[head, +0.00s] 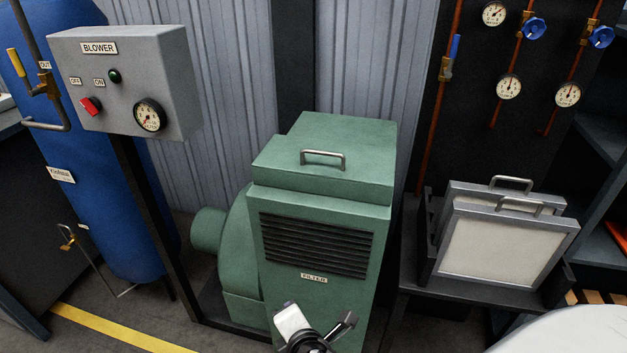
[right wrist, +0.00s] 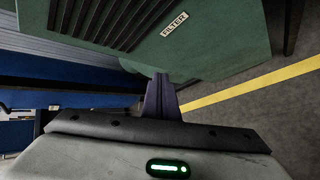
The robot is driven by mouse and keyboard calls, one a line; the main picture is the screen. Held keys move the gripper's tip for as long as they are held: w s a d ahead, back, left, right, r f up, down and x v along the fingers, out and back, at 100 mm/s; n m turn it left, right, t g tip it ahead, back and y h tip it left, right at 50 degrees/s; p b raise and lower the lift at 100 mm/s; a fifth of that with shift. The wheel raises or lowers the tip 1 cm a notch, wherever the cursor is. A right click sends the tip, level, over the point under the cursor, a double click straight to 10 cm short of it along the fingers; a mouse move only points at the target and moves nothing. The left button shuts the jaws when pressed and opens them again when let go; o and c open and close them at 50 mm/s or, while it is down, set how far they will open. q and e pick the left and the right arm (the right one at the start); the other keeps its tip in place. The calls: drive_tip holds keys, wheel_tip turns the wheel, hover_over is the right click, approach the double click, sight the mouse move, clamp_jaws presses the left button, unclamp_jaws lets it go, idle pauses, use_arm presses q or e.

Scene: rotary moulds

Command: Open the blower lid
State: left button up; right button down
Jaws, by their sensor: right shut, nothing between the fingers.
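The green blower housing (head: 305,215) stands in the middle of the head view. Its lid (head: 370,165) lies shut on top, with a metal bar handle (head: 323,154) on the lid's front part. The louvred front carries a FILTER label (head: 314,278), which also shows in the right wrist view (right wrist: 174,24). My right gripper (head: 315,335) is low in front of the housing, below the label and well below the handle. In the right wrist view its fingers (right wrist: 160,92) are together and empty. My left gripper is not in view.
A grey BLOWER control box (head: 165,85) with a red switch (head: 91,106) and a gauge stands at the left, before a blue tank (head: 85,190). Framed filters (head: 510,245) stand on a dark stand at the right. The space above the lid is clear.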

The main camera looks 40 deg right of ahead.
drive_tip(key=w+d+r+n+t+h, duration=0.1)
drive_tip(key=w+d+r+n+h, duration=0.2)
drive_tip(key=r, duration=0.5)
drive_tip(key=w+d+r+n+h+b, duration=0.15)
drive_tip(key=r+h, duration=0.25)
drive_tip(key=r, duration=0.4)
drive_tip(key=w+d+r+n+t+h, duration=0.1)
drive_tip(key=w+d+r+n+h, duration=0.2)
drive_tip(key=r, duration=0.5)
approach(327, 158)
drive_tip(key=w+r, duration=0.1)
drive_tip(key=w, duration=0.1)
drive_tip(key=shift+w+d+r+h, duration=0.1)
drive_tip(key=shift+w+r+h, duration=0.2)
drive_tip(key=shift+w+r, duration=0.05)
drive_tip(key=shift+w+d, duration=0.35)
drive_tip(key=shift+d, duration=0.05)
